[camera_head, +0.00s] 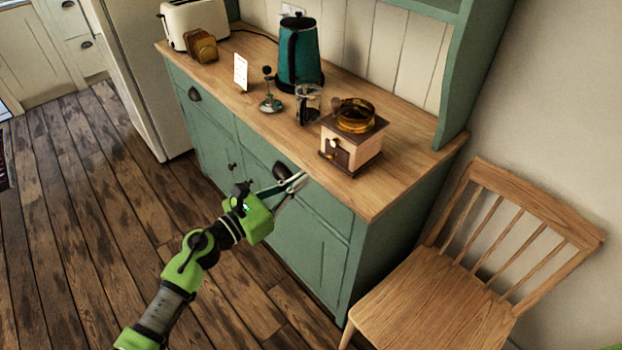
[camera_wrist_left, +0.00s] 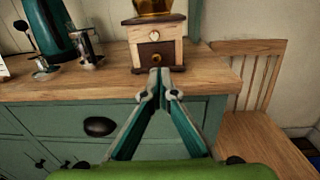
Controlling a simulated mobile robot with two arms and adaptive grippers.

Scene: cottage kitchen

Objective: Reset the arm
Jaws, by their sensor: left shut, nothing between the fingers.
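My left arm comes in from the lower left in the head view. Its gripper (camera_head: 300,182) is in front of the green cabinet (camera_head: 300,245), close to the front edge of the wooden countertop (camera_head: 385,185). In the left wrist view the fingertips of the left gripper (camera_wrist_left: 160,82) are together with nothing between them. A coffee grinder (camera_head: 352,150) stands upright on the counter beyond the fingertips. It also shows in the left wrist view (camera_wrist_left: 156,48), straight ahead of the fingers. My right gripper is in neither view.
A teal kettle (camera_head: 300,62), a glass press (camera_head: 308,104), a small metal stand (camera_head: 269,103), a white card (camera_head: 240,72) and a toaster (camera_head: 195,20) stand on the counter. A wooden chair (camera_head: 440,290) is right of the cabinet. The wooden floor (camera_head: 80,220) at left is clear.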

